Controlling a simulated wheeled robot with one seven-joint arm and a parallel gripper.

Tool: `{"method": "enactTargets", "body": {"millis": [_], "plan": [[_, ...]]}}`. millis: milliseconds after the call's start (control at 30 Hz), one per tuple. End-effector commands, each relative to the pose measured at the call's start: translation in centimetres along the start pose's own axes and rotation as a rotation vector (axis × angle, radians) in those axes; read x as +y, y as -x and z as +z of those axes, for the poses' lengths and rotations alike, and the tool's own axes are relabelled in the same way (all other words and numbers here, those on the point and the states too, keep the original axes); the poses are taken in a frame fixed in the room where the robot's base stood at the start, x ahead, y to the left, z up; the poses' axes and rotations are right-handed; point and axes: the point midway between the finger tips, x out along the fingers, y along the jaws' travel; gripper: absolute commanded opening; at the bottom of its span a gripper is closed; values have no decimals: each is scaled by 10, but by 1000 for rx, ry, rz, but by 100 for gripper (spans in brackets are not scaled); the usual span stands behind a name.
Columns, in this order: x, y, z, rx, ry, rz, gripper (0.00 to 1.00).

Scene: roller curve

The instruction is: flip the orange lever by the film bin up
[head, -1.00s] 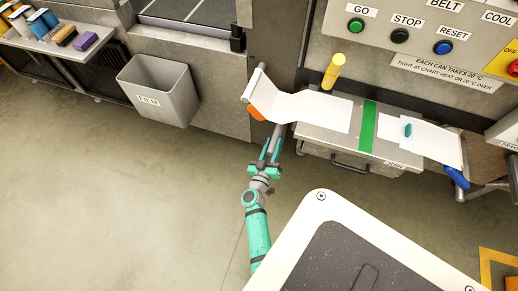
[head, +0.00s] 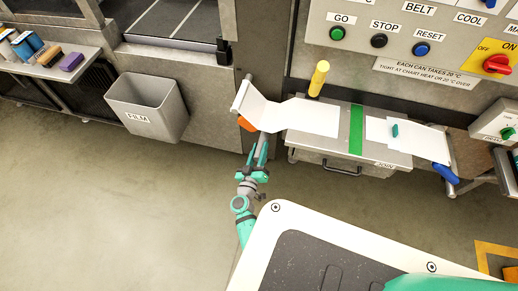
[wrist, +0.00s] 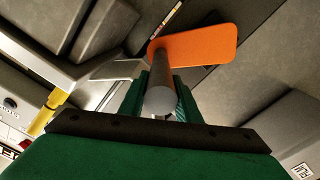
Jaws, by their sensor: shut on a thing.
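The orange lever (head: 246,123) shows as a small orange piece under the white film's left end in the head view. In the wrist view it is a flat orange paddle (wrist: 205,46) with rounded corners, sticking out to the right. My gripper (head: 257,167) is just below it in the head view, shut on a grey rod (wrist: 158,88). The rod lies between the jaws and reaches up toward the orange piece. I cannot tell whether rod and paddle are joined or only overlap. The film bin (head: 170,112), a grey open box labelled FILM, stands to the left.
A steel table (head: 345,165) with white film and a green strip is right of my gripper. A yellow handle (head: 318,78) stands at its back. A button panel (head: 400,60) is above. A shelf (head: 85,55) is at far left. Floor is clear in front of the bin.

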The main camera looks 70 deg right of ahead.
Motion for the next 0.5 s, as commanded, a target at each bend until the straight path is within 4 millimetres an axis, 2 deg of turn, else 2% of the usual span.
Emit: {"method": "enactTargets", "body": {"millis": [33, 100, 133, 200, 500], "plan": [[-8, 2, -3, 5, -1, -17, 0], [-8, 2, -2, 5, 0, -17, 0], [-8, 2, -2, 5, 0, -17, 34], [-7, 2, -2, 4, 0, -15, 48], [-1, 1, 0, 0, 0, -4, 48]]}}
